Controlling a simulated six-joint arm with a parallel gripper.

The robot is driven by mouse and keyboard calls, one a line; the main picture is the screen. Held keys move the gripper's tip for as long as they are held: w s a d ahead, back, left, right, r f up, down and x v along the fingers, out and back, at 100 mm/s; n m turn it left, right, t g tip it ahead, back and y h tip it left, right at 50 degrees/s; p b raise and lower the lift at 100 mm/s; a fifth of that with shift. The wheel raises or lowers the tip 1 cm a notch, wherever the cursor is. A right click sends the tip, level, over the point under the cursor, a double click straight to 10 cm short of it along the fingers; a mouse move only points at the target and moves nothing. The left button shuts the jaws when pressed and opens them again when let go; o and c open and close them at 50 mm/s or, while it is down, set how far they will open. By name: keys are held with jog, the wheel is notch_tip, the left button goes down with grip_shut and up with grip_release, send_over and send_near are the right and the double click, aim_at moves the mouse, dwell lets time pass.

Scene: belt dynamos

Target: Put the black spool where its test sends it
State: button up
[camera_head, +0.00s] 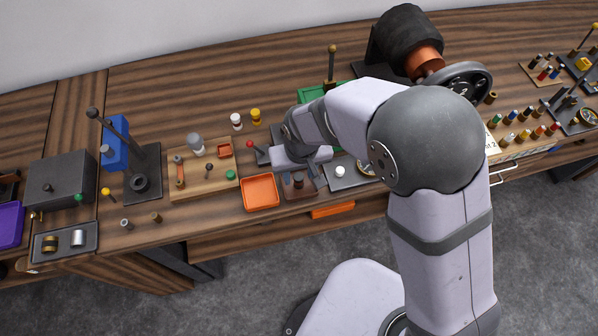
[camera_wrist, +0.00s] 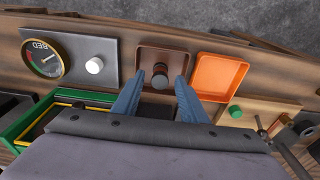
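A dark spool (camera_wrist: 160,78), black with a brownish end, stands in a small brown tray (camera_wrist: 177,56) in the wrist view. In the head view the spool (camera_head: 298,179) and brown tray (camera_head: 301,194) show just below my gripper. My gripper (camera_wrist: 158,84) is open, its two blue fingers apart and pointing toward the tray. The spool appears between the fingertips; I cannot tell whether either finger touches it. The wrist hides part of the gripper in the head view. A grey plate with a round gauge (camera_wrist: 43,57) and a white knob (camera_wrist: 95,66) is beside the brown tray.
An orange tray (camera_wrist: 219,94) is close on the other side of the brown tray and looks empty; it also shows in the head view (camera_head: 260,205). A green-rimmed tray (camera_wrist: 22,122) is near my wrist. A wooden board (camera_head: 215,185) with small parts stands left.

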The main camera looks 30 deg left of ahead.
jog(key=shift+r, duration=0.1)
jog(key=shift+r, duration=0.45)
notch_tip(320, 180, up, 11)
jog(key=s+d+b, duration=0.1)
jog(key=b, duration=0.1)
jog(key=shift+r, duration=0.1)
jog(key=w+d+f+m, duration=0.1)
jog(key=w+d+m, duration=0.15)
jog(key=d, duration=0.65)
jog(key=w+d+f+m, duration=0.1)
jog(key=w+d+m, duration=0.15)
jog(key=d, duration=0.55)
jog(key=s+d+f+m, duration=0.2)
jog(key=d, duration=0.7)
jog(key=s+d+f+m+g+h, duration=0.1)
jog(key=s+d+f+m, duration=0.1)
jog(key=d, duration=0.6)
jog(key=shift+s+d, duration=0.35)
jog(key=shift+s, duration=0.35)
